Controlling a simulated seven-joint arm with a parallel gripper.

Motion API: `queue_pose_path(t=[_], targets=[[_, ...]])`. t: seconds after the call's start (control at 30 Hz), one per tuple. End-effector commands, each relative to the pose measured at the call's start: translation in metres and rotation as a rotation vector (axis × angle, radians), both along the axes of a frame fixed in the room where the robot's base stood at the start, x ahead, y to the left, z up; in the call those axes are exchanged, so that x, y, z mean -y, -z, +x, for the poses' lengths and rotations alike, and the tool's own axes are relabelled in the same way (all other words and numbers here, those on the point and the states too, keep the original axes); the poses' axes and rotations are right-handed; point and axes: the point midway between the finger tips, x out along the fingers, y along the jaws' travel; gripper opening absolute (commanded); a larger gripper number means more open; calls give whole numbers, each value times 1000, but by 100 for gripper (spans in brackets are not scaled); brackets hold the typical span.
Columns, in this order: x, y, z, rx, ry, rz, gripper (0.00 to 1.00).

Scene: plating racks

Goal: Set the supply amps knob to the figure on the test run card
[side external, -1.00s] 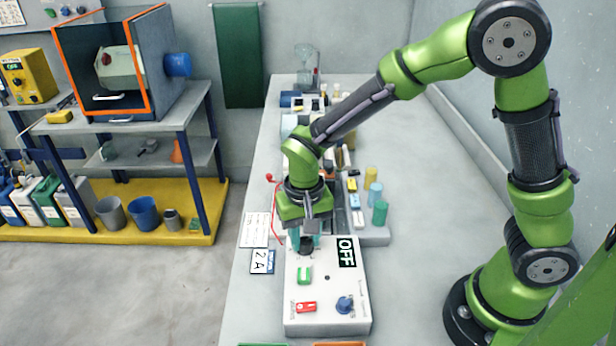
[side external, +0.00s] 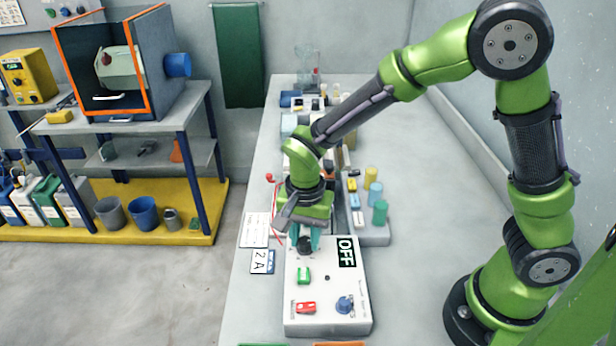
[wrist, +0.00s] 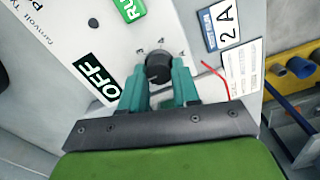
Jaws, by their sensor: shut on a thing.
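The supply box (side external: 325,312) is a white unit on the bench, with an OFF display (side external: 346,252), a green switch (side external: 303,276), a red switch (side external: 306,307) and a blue knob (side external: 344,304). The black amps knob (wrist: 158,67) is at the box's far end. My gripper (wrist: 160,78) points down with its teal fingers closed on the black knob. The knob also shows below the fingers in the side view (side external: 304,245).
A printed sheet (side external: 255,230) lies behind the card. A red lead (wrist: 214,72) runs near the knob.

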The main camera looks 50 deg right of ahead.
Motion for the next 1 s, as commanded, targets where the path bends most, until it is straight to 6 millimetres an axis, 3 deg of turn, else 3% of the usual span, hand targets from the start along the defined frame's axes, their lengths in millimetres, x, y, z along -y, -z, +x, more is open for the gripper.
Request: queue_pose_path(t=[0.37, 0.4, 0.53, 0.87, 1.0], targets=[[0, -2, 0, 1, 5, 2, 0], [0, -1, 0, 1, 5, 2, 35], [0, -1, 0, 0, 4, 1, 55], [0, -2, 0, 1, 3, 1, 56], [-1, -18, 1, 4, 3, 3, 56]])
